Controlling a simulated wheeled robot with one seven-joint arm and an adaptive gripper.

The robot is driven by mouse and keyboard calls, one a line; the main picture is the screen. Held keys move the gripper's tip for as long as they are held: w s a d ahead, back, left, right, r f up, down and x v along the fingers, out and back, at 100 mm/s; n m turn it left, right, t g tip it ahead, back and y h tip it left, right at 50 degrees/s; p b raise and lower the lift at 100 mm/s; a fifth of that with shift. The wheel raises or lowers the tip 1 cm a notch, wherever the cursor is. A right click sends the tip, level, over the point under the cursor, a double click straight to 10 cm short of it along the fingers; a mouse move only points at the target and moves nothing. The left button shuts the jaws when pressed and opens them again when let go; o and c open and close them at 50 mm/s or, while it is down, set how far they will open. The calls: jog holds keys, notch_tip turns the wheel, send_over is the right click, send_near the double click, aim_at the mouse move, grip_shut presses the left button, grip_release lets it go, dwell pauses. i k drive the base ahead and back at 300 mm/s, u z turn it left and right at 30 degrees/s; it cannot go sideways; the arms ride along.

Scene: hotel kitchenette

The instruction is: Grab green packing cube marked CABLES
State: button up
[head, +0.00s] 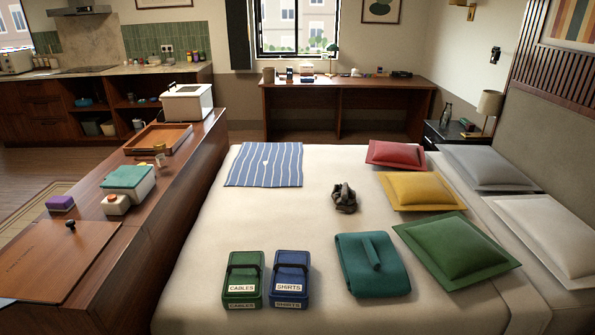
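The green packing cube (243,275) lies on the near part of the bed in the head view. It has a dark handle strap across its top and white labels reading CABLES on its top and front. A blue packing cube (290,275) marked SHIRTS lies close beside it on the right, with a narrow gap between them. My gripper is not in view.
A teal folded item (372,272) lies right of the cubes. Farther back are a striped cloth (265,165), a dark bundle (344,198) and several pillows. A wooden bench (190,180) with boxes runs along the left. The bed's middle is mostly clear.

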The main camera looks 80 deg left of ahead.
aim_at(243, 288)
jog(key=i, duration=0.55)
jog(key=u, duration=3.85)
